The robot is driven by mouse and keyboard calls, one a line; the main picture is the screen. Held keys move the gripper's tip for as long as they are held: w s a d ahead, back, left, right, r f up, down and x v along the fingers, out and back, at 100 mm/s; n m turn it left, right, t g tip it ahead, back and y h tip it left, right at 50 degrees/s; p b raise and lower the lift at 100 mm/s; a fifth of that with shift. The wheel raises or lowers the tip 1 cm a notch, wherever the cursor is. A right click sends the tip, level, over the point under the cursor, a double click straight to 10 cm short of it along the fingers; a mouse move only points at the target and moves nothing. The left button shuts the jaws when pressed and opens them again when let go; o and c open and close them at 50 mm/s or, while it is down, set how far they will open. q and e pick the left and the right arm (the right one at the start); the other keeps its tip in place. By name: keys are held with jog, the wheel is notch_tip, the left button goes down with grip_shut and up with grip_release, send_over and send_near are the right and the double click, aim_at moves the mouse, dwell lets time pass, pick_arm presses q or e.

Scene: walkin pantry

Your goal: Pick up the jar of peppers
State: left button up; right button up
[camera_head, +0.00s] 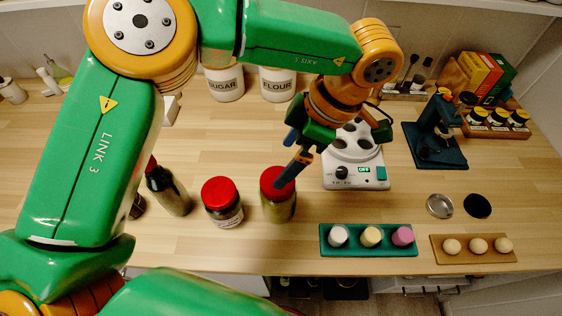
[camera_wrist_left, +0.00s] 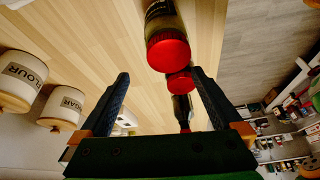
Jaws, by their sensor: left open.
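Two red-lidded glass jars stand upright on the wooden counter. The right one, with olive-green contents (camera_head: 280,207), looks most like the jar of peppers, though I cannot read its label. It also shows in the left wrist view (camera_wrist_left: 164,22), lid towards me. The left jar (camera_head: 222,203) has darker contents and a pale label. My left gripper (camera_head: 285,160) is open and empty. One finger overlaps the right jar's lid in the head view. In the left wrist view its fingers (camera_wrist_left: 160,75) stand wide apart with nothing between them touching. My right gripper is not in view.
A dark red-capped bottle (camera_head: 169,191) stands left of the jars. Sugar (camera_head: 226,84) and flour (camera_head: 277,84) canisters stand behind. A white scale-like device (camera_head: 355,176) and a teal tray of cups (camera_head: 368,250) lie to the right. The counter's front edge is close.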

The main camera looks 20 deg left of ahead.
aim_at(278, 197)
pick_arm(q)
jog(key=shift+w+a+f, duration=0.1)
jog(key=shift+a+f, duration=0.1)
jog(key=s+f+p, duration=0.2)
jog(key=f+p, duration=0.1)
jog(key=shift+s+a+f, duration=0.15)
jog(key=shift+s+f, duration=0.05)
jog(key=shift+s, duration=0.1)
jog(key=shift+x, duration=1.2)
jog(key=shift+w+f, duration=0.25)
jog(key=shift+w, duration=0.3)
jog(key=shift+s, duration=0.15)
jog(key=c, duration=1)
jog(key=shift+r, duration=0.1)
grip_shut()
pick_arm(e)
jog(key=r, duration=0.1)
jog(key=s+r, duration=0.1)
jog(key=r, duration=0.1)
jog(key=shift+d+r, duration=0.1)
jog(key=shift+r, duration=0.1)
